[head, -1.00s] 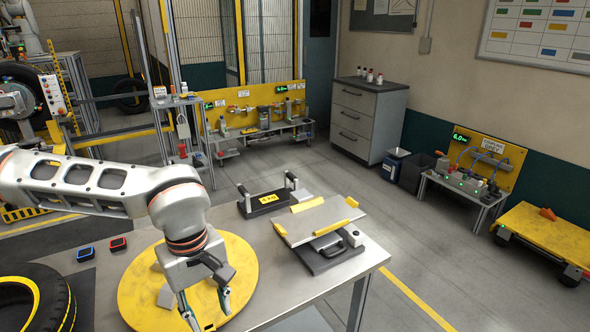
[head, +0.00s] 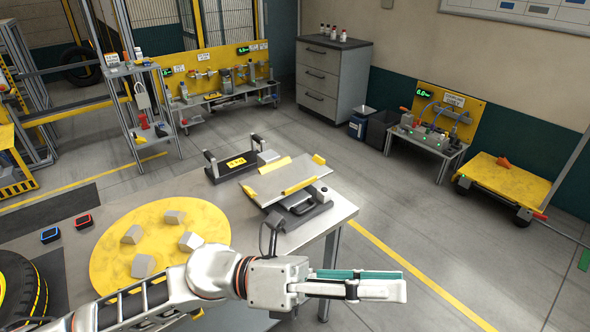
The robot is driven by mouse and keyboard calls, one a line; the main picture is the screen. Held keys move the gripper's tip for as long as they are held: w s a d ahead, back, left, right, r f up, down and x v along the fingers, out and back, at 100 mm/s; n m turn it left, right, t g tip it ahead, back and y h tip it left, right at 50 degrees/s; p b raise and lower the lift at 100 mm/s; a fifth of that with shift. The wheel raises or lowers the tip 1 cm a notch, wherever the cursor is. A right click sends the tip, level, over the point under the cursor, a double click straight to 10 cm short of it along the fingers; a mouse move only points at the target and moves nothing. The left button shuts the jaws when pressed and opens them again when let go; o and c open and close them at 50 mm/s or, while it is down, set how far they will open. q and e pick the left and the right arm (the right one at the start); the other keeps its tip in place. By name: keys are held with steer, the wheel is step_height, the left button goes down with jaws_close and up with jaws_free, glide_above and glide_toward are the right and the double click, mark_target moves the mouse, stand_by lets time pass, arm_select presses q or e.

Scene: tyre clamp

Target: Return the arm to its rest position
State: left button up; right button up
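My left arm (head: 215,272) comes in from the bottom left and reaches to the right across the front of the workbench. My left gripper (head: 400,285) points right, past the bench's right edge and in front of the grey floor. Its teal-lined fingers line up one over the other from this side, so any gap between them cannot be judged. I see no object in it. My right arm and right gripper are not in view.
The metal bench (head: 330,213) carries a yellow disc (head: 160,222) with several grey blocks, a tilted plate with yellow edges (head: 285,180) and a black-handled tray (head: 228,169). A tyre (head: 18,290) is at left.

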arm_select(q)
steer(key=w+a+f+n+t, duration=0.2)
steer(key=w+a+n+t, duration=0.1)
steer(key=w+n+t, duration=0.5)
steer(key=w+a+f+n+t, duration=0.1)
steer(key=w+a+n+t, duration=0.25)
steer(key=n+t, duration=0.5)
steer(key=w+a+f+n+t+y, duration=0.45)
steer(key=a+f+n+y, duration=0.35)
steer(key=f+n, duration=0.5)
steer(key=s+a+f+n+g+y, duration=0.2)
steer(key=a+f+n+y, duration=0.4)
steer(key=f, duration=0.8)
steer(key=a+n, duration=0.2)
steer(key=shift+s+a+n, duration=0.3)
steer(key=shift+a+n, duration=0.05)
steer(key=s+a+f+n+g+y, duration=0.1)
steer(key=s+a+f, duration=0.1)
steer(key=s+f, duration=0.1)
steer(key=s+a+f+n+g+y, duration=0.1)
steer(key=s+a+f+n, duration=0.1)
steer(key=f, duration=0.3)
steer(key=s+a+f+n+g+y, duration=0.1)
steer(key=s+a+f+g, duration=0.1)
steer(key=s+a+f, duration=0.2)
steer(key=shift+s+f+n, duration=0.3)
steer(key=shift+s+n, duration=0.1)
steer(key=shift+s, duration=0.15)
steer(key=shift+c, duration=0.4)
